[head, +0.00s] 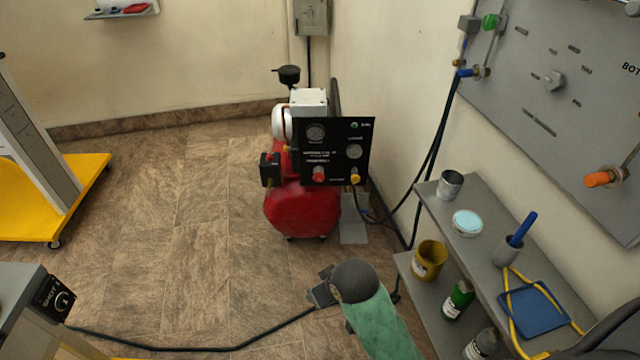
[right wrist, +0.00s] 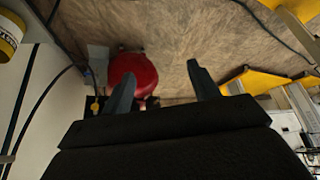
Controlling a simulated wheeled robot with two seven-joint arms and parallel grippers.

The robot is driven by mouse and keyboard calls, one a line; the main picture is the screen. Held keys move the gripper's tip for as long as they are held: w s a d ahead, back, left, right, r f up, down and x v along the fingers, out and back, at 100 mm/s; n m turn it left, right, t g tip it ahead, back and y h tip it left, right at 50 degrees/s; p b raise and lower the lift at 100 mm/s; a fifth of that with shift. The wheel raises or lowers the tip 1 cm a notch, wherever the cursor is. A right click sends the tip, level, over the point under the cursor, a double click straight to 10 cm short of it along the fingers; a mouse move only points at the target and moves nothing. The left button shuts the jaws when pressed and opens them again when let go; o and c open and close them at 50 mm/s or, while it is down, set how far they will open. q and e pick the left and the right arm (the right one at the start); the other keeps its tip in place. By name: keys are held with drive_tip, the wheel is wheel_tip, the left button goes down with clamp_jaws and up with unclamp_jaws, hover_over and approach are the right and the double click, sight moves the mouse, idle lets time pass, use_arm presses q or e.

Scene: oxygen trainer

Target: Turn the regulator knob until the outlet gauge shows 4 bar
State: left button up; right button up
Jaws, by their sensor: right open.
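A black panel (head: 335,165) stands on the front of a red compressor in the head view. It carries a red knob (head: 319,174), a yellow fitting (head: 355,179) and round gauges, one at upper left (head: 316,132) and one at right (head: 353,151). The panel's lettering and the gauge needles are too small to read, so I cannot tell which is the outlet gauge. My right gripper (head: 320,287) is in front of and below the panel, apart from it. In the right wrist view its fingers (right wrist: 161,72) are spread and empty. My left gripper is not in view.
The compressor's red tank (head: 300,208) shows beyond the fingers in the right wrist view (right wrist: 136,76). A grey shelf (head: 418,200) with cans and bottles stands at right, close to my right arm. Hoses run along the wall and floor. Floor left of the compressor is clear.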

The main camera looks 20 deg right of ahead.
drive_tip(key=w+d+f+n+t+h+b, duration=0.2)
drive_tip(key=w+d+h, duration=0.15)
drive_tip(key=w, duration=0.75)
drive_tip(key=w+d+f+n+t+h+b, duration=0.15)
drive_tip(key=w+d, duration=0.25)
drive_tip(key=w, duration=0.8)
drive_tip(key=w+d+f+n+t+h+b, duration=0.15)
drive_tip(key=w+d+h, duration=0.25)
drive_tip(key=w, duration=0.7)
drive_tip(key=n+t, duration=0.6)
drive_tip(key=n, duration=1.1)
approach(319, 179)
drive_tip(key=d, duration=0.4)
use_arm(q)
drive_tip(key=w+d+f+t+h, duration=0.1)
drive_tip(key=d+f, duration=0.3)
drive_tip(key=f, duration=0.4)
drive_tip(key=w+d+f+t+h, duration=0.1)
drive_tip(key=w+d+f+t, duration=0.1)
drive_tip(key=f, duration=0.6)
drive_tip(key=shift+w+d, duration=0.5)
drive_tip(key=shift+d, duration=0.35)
use_arm(e)
drive_tip(key=shift+w+a+n+t+y, duration=0.1)
drive_tip(key=shift+w+n+t+y, duration=0.35)
drive_tip(key=shift+w+n, duration=1.45)
drive_tip(key=shift+w+n+t+y, duration=0.1)
drive_tip(key=shift+w+n+y, duration=0.65)
drive_tip(key=shift+w+n, duration=1.1)
